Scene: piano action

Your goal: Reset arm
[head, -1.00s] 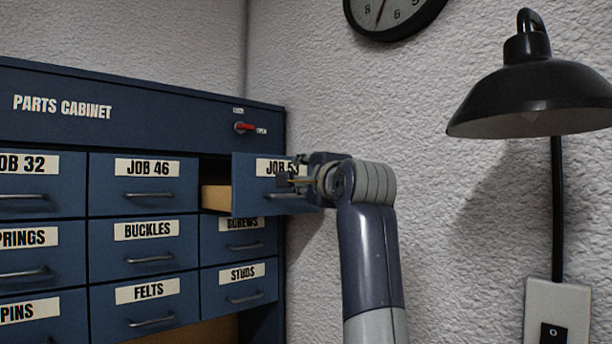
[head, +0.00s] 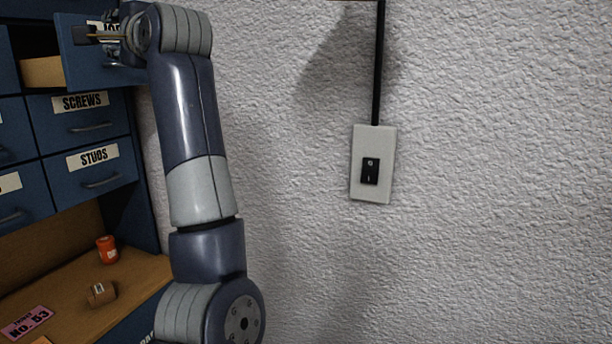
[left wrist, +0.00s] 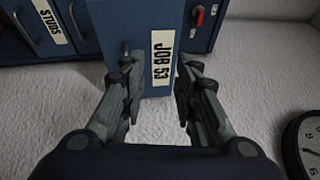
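My left arm rises through the left part of the head view. Its gripper (head: 98,36) is in front of the pulled-out JOB 53 drawer (head: 72,62) at top left. In the left wrist view the fingers of my left gripper (left wrist: 155,80) are apart, with the drawer's blue front and JOB 53 label (left wrist: 162,57) beyond the gap. The drawer handle (left wrist: 125,56) shows close by the left finger; I cannot tell whether they touch. My right gripper is in neither view.
The blue parts cabinet (head: 145,200) stands at left, with SCREWS and STUDS drawers shut. Below is a wooden surface (head: 70,283) with an orange container (head: 107,249), a brown item (head: 101,293) and a pink NO. 53 ticket (head: 27,323). A wall switch (head: 371,170) is at right. A clock (left wrist: 304,145) shows at lower right.

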